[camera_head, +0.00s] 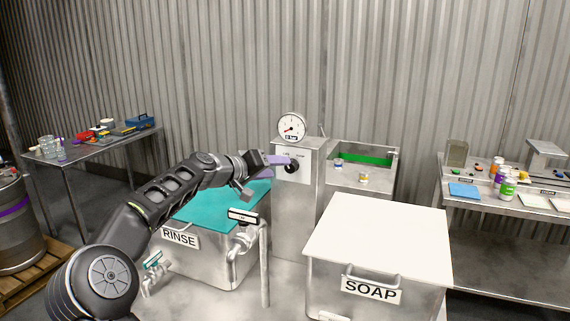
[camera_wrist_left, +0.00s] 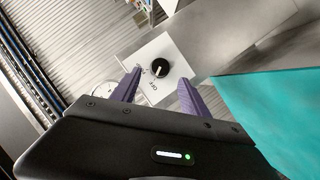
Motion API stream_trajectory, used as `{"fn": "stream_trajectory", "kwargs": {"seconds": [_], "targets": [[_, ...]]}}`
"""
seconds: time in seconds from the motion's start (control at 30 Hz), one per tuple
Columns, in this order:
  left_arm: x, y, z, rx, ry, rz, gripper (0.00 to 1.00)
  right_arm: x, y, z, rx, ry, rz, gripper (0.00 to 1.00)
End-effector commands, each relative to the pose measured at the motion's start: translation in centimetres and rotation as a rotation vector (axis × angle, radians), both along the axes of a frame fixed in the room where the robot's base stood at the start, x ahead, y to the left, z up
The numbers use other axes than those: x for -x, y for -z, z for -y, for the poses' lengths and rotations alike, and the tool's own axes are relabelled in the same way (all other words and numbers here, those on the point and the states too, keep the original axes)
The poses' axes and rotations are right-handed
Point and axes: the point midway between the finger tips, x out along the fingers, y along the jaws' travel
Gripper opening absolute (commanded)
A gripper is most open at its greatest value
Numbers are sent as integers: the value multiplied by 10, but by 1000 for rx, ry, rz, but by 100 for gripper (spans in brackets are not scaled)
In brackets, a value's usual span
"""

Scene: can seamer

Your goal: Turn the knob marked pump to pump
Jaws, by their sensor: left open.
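The black round knob (camera_head: 291,166) is on the front of a grey metal post, below a round gauge. Small labels sit around it, too small to read surely in the head view. In the left wrist view the knob (camera_wrist_left: 160,68) has a pale pointer line, and a label reading OFF is near it on the fingers' side. My left gripper (camera_head: 280,161) reaches in from the left, its purple fingers close to the knob. In the left wrist view the open fingers (camera_wrist_left: 159,77) lie either side of the knob; contact cannot be told. My right gripper is out of view.
The gauge (camera_head: 291,127) stands on top of the post. A teal-lidded RINSE tank (camera_head: 208,248) lies below my left arm, with a tap (camera_head: 243,215) in front. A white-lidded SOAP tank (camera_head: 378,240) is at the right. Tables with small items stand at both sides.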

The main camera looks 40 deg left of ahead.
Motion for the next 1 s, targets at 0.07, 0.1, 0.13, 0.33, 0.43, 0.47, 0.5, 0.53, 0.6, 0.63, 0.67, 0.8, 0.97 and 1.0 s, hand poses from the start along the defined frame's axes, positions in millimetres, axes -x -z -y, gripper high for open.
{"fn": "stream_trajectory", "kwargs": {"seconds": [0.07,0.1,0.13,0.33,0.43,0.47,0.5,0.53,0.6,0.63,0.67,0.8,0.97,1.0], "targets": [[-12,-2,1,3,4,3,53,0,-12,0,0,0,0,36],[-18,0,1,4,3,3,53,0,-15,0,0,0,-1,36],[-22,1,2,3,4,2,53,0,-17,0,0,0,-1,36],[-44,10,1,1,1,1,53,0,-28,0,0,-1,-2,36],[-48,12,1,1,0,1,53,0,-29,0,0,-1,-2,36],[-48,13,1,0,0,0,53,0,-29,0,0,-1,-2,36],[-49,14,1,0,0,0,53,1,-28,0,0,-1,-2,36],[-49,14,1,0,0,0,53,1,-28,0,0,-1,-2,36],[-48,14,1,0,-1,-1,53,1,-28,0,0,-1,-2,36],[-48,14,1,0,-1,-1,53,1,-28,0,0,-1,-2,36],[-48,14,1,0,0,0,53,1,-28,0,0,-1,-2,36],[-48,14,1,0,0,0,44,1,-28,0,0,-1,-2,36],[-48,14,1,0,0,0,31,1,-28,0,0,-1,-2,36],[-48,14,1,0,0,0,28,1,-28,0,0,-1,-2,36]]}}
